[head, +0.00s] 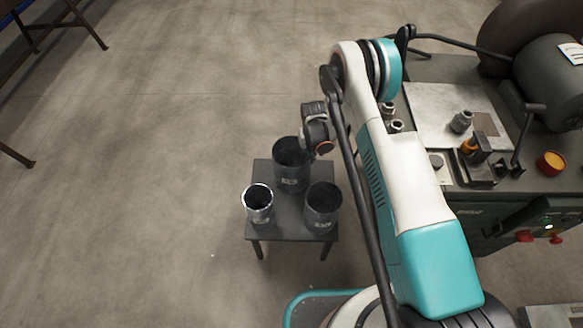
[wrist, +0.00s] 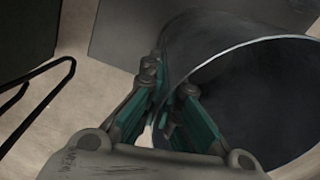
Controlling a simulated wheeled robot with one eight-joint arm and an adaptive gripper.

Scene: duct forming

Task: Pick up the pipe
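Three dark grey, open-topped pipes stand upright on a small dark table (head: 262,178) in the head view: a large one at the back (head: 292,178), a smaller one with a bright rim at front left (head: 259,210), and another at front right (head: 321,212). My gripper (wrist: 169,84) is at the left rim of a wide pipe (wrist: 240,58) in the wrist view, apparently the back one. One teal-padded finger is outside the wall, the other inside. The fingers look closed on the thin wall. In the head view my wrist partly covers the back pipe's right rim, hiding the fingertips.
A green machine bench (head: 470,185) with metal fittings and a motor (head: 550,75) stands close on the right. A dark table frame (head: 60,22) is at the upper left. The floor left of the small table is clear.

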